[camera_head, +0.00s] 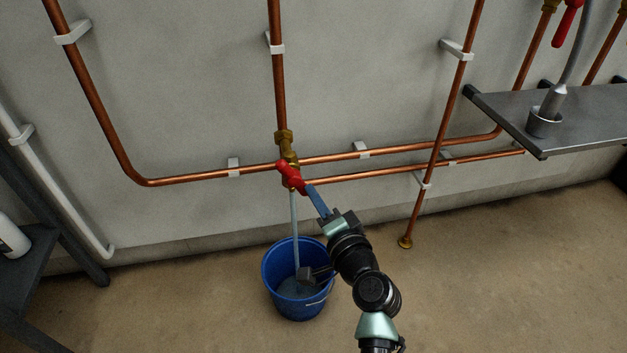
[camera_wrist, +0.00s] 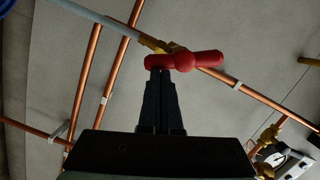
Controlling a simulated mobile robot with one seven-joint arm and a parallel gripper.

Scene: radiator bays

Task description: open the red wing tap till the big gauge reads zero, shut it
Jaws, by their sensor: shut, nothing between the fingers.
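The red wing tap (camera_head: 291,176) sits on a brass fitting on the copper pipework against the wall. In the wrist view the tap (camera_wrist: 190,61) lies crosswise just beyond my fingertips. A pale stream of water (camera_head: 294,220) runs from the tap down into a blue bucket (camera_head: 272,275), which holds some water. My gripper (camera_head: 309,187) is shut and empty, its tips at the tap's lower wing. In the wrist view my gripper (camera_wrist: 160,72) shows closed fingers under the tap; whether they touch it I cannot tell. I cannot make out the big gauge's reading in either view.
Copper pipes (camera_head: 200,178) run along the wall in white clips. A grey shelf (camera_head: 590,120) with a metal cup (camera_head: 544,121) juts out at right. A dark rack (camera_head: 48,240) stands at left. The floor around the bucket is clear.

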